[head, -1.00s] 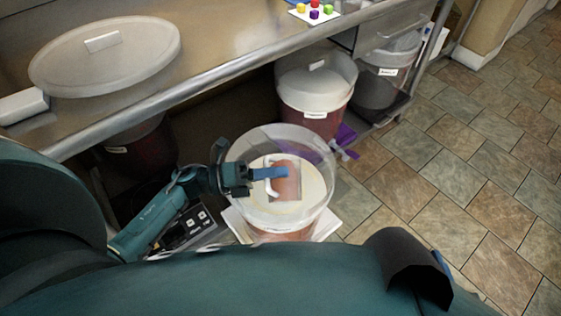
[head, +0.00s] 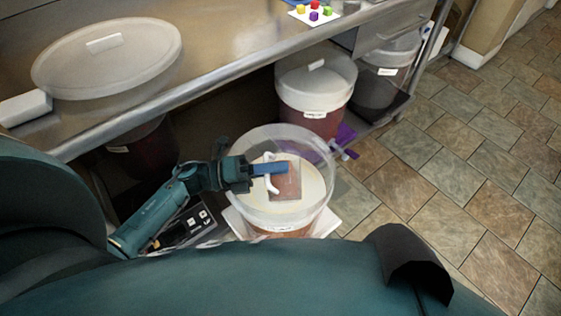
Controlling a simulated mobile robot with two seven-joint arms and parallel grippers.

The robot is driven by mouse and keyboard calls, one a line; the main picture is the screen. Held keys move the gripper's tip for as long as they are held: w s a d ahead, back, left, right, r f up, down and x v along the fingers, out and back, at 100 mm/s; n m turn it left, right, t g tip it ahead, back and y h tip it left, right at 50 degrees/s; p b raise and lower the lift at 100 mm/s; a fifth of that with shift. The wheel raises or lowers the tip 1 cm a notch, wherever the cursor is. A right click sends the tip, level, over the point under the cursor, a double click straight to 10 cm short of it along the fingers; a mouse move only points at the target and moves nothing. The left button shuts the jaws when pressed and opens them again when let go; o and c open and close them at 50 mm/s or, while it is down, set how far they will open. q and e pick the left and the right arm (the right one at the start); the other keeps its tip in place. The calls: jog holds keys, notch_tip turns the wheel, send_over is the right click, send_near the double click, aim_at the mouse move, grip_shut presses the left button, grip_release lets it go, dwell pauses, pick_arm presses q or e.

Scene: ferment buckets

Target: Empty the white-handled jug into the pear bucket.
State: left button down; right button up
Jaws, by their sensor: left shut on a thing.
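My left gripper (head: 268,169) is shut on the white handle (head: 272,185) of the jug (head: 286,183). The jug shows as a brownish, see-through block just right of the blue fingertips. It is over or inside the mouth of a large clear bucket (head: 252,217) holding pale cream contents. The jug's exact height and tilt are hard to tell. The bucket has a small label on its front, too small to read, so I cannot confirm that it is the pear bucket. My right gripper is not in view.
The bucket stands on a white square plate (head: 327,224), beside a dark panel with buttons (head: 185,228). Behind, under the steel counter (head: 225,45), stand a lidded red bucket (head: 315,100) and a grey bucket (head: 380,88). A purple item (head: 344,140) lies nearby. Tiled floor is clear at right.

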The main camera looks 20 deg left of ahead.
aim_at(274, 155)
pick_arm(q)
jog(key=shift+w+r, duration=0.1)
jog(key=shift+r, duration=0.05)
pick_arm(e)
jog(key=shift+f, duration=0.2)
pick_arm(q)
jog(key=shift+a+r, duration=0.1)
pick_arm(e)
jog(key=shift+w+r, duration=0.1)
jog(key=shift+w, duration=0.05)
pick_arm(q)
jog(key=shift+w+f+n, duration=0.2)
jog(key=shift+n, duration=0.1)
jog(key=shift+w+a, duration=0.1)
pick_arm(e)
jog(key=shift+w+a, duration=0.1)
pick_arm(q)
jog(key=shift+w+a+f+n, duration=0.15)
jog(key=shift+w+f+n, duration=0.1)
jog(key=shift+w+n, duration=0.1)
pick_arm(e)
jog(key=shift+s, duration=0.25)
pick_arm(q)
jog(key=shift+w+a+f+n+b, duration=0.3)
jog(key=shift+w+f+n+b, duration=0.1)
jog(key=shift+w+b, duration=0.2)
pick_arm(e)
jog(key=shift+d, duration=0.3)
